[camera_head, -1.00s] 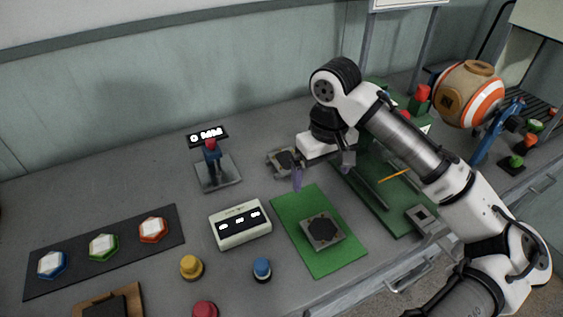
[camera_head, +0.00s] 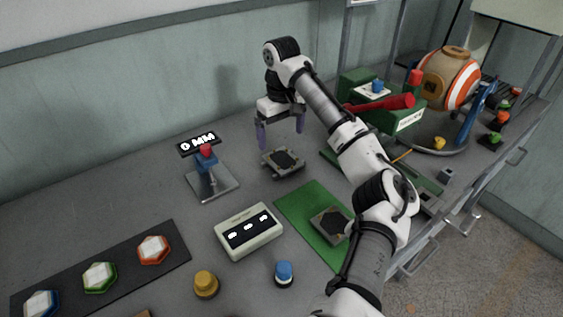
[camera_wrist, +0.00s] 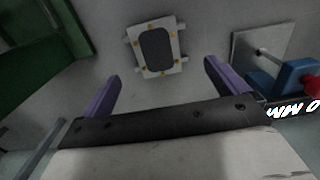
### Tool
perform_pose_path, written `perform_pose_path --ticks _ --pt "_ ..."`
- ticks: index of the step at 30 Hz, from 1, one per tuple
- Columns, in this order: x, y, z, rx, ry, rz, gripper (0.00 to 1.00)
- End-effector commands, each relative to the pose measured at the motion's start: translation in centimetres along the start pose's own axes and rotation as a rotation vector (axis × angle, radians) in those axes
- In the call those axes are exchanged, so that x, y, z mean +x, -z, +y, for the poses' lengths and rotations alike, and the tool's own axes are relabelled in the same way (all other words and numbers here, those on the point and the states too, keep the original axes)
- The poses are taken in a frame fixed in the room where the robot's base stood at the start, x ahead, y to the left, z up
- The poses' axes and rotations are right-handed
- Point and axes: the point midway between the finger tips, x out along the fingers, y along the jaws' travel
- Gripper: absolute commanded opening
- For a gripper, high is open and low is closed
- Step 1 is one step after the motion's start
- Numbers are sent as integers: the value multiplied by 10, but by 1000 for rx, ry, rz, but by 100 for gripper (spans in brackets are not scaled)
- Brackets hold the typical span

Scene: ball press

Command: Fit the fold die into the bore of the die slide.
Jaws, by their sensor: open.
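My gripper (camera_head: 282,138) is open and empty, its purple fingers pointing down above a grey die-like plate (camera_head: 283,162) on the bench. In the wrist view this plate (camera_wrist: 157,48) has a dark cut-cornered centre, yellow screws and side lugs. It lies beyond the fingertips, apart from them. A similar grey block (camera_head: 328,226) with a dark face sits on the green mat (camera_head: 300,205), partly hidden by my arm. I cannot tell which is the fold die. A grey part with a square opening, possibly the die slide (camera_head: 428,202), is at the green base's near end, partly hidden.
A gauge stand (camera_head: 208,172) with a "0 MM" display is left of the gripper. A counter box (camera_head: 249,231), yellow knob (camera_head: 206,284) and blue knob (camera_head: 284,272) stand nearer. The green press (camera_head: 405,112) with a red lever is at right.

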Motion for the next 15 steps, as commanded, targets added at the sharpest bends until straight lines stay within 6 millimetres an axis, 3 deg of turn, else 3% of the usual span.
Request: perform_pose_path --ticks 3,11,15 --pt "22 0 -1 0 4 0 98" --pt "39 -1 1 0 0 0 98" --pt "57 -5 6 2 -1 -2 98"
